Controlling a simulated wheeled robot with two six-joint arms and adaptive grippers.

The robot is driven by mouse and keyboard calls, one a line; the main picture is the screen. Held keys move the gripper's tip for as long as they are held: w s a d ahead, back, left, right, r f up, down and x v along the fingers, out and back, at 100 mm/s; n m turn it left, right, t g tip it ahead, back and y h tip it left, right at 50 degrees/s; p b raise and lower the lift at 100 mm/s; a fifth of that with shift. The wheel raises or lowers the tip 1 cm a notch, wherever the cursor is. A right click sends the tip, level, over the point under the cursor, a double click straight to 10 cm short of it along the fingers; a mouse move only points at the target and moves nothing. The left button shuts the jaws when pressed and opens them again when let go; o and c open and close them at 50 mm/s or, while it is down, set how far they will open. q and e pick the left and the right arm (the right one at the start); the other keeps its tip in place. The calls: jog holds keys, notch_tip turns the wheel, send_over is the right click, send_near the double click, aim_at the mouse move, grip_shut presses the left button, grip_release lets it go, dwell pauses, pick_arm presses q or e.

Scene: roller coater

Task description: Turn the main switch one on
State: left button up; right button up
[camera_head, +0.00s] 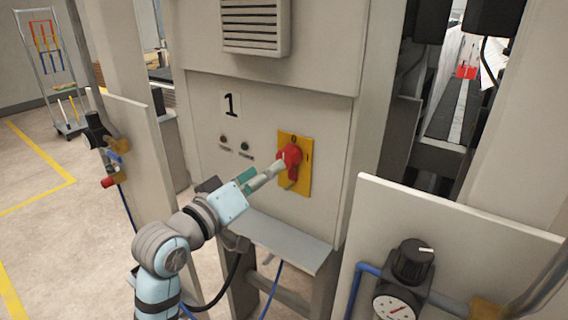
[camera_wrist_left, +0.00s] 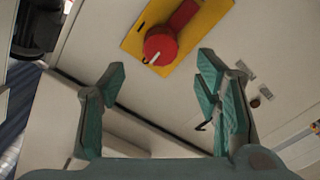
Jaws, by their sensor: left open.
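The main switch is a red rotary knob (camera_head: 290,156) on a yellow plate (camera_head: 300,184), on the grey cabinet front to the right of the large "1" label (camera_head: 231,105). My left gripper (camera_head: 266,173) reaches up to the knob from the lower left, and a finger overlaps its left side in the head view. In the left wrist view the open gripper (camera_wrist_left: 161,72) has nothing between its green pads. The red knob (camera_wrist_left: 160,47) with a white mark lies just above the gap between the fingertips there, on the yellow plate (camera_wrist_left: 205,18). I cannot tell whether they touch.
Two small buttons (camera_head: 233,143) sit left of the switch. A ledge (camera_head: 285,243) juts out below it. A panel with a black knob (camera_head: 413,262) and a gauge (camera_head: 394,308) stands at the lower right. Another panel (camera_head: 140,150) stands at the left.

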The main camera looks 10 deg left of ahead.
aim_at(285, 159)
pick_arm(q)
jog(key=x, duration=0.8)
jog(key=c, duration=1.1)
jog(key=shift+c, duration=0.2)
